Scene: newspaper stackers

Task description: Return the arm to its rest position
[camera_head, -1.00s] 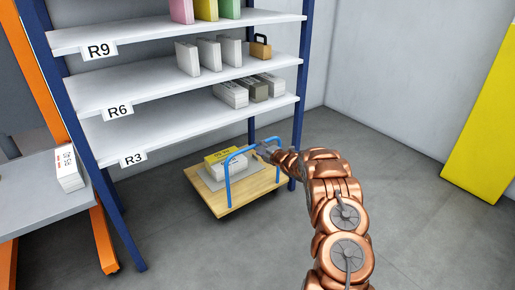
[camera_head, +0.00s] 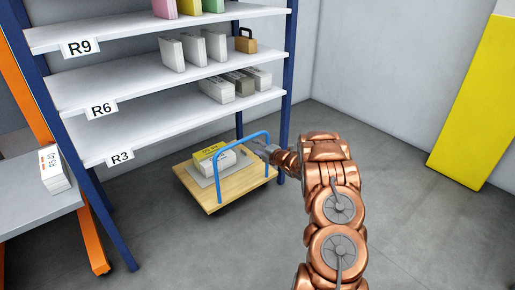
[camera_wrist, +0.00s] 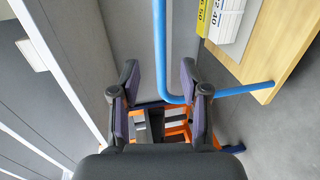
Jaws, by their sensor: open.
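My copper-coloured arm (camera_head: 335,205) reaches forward from the bottom right of the head view, bent at the elbow. My gripper (camera_head: 256,147) is at its far end, by the blue handle (camera_head: 217,172) of a wooden cart. In the wrist view my gripper (camera_wrist: 160,85) is open, its two dark fingers spread apart. The blue handle (camera_wrist: 160,40) shows between and beyond the fingers; I cannot tell whether it touches them. A yellow-topped bundle and a white bundle (camera_head: 218,159) lie on the cart (camera_head: 238,187).
A shelf rack (camera_head: 180,72) with blue posts stands behind and left of the cart, holding boxes and folders. A grey table (camera_head: 40,200) with a white stack (camera_head: 53,170) is at the left. A yellow panel (camera_head: 480,105) is on the right wall. The floor right of my arm is clear.

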